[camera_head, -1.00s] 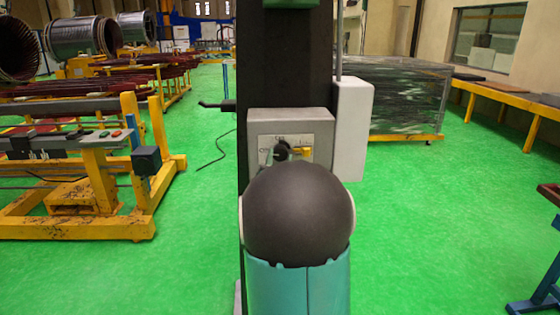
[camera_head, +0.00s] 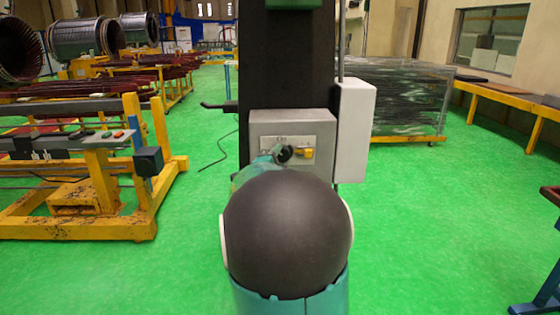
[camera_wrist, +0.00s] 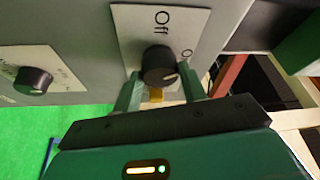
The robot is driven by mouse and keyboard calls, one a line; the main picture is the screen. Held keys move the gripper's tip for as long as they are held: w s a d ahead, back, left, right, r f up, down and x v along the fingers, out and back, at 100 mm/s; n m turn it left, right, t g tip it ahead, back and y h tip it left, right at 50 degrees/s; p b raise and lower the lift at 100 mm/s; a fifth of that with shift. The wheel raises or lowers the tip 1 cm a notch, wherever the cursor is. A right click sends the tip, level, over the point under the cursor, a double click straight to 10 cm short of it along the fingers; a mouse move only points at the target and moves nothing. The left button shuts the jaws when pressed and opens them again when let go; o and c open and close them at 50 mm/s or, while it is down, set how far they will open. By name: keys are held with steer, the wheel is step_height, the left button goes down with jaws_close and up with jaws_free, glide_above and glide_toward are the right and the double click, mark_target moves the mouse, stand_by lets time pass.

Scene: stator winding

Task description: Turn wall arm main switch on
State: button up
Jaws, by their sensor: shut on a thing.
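A grey switch box (camera_head: 314,125) is mounted on the dark column, with a white label plate and a black rotary knob (camera_head: 285,153). In the wrist view the black knob (camera_wrist: 159,62) sits on a white plate (camera_wrist: 140,22) marked "Off"; a second marking beside it is partly cut off. My gripper (camera_wrist: 160,77) has its two teal fingers on either side of this knob and is shut on it. In the head view, my arm's dark round joint hides much of the gripper (camera_head: 271,160). I cannot tell the knob's exact setting.
A second black knob (camera_wrist: 33,80) stands left in the wrist view. A yellow part (camera_head: 304,153) is right of the knob in the head view. A white box (camera_head: 354,130) adjoins the column's right side.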

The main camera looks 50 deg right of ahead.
steer(key=m, duration=0.2)
steer(key=m+y, duration=0.1)
steer(key=m+g+y, duration=0.1)
steer(key=m, duration=0.1)
steer(key=shift+r+m, duration=0.25)
steer(key=shift+m, duration=0.05)
stand_by(0.4)
steer(key=o, duration=1)
steer(key=shift+c, duration=0.2)
steer(key=shift+a, duration=0.1)
steer(key=v, duration=1.3)
steer(key=shift+s+a+r, duration=0.15)
steer(key=shift+s+a, duration=0.05)
steer(key=shift+a, duration=0.05)
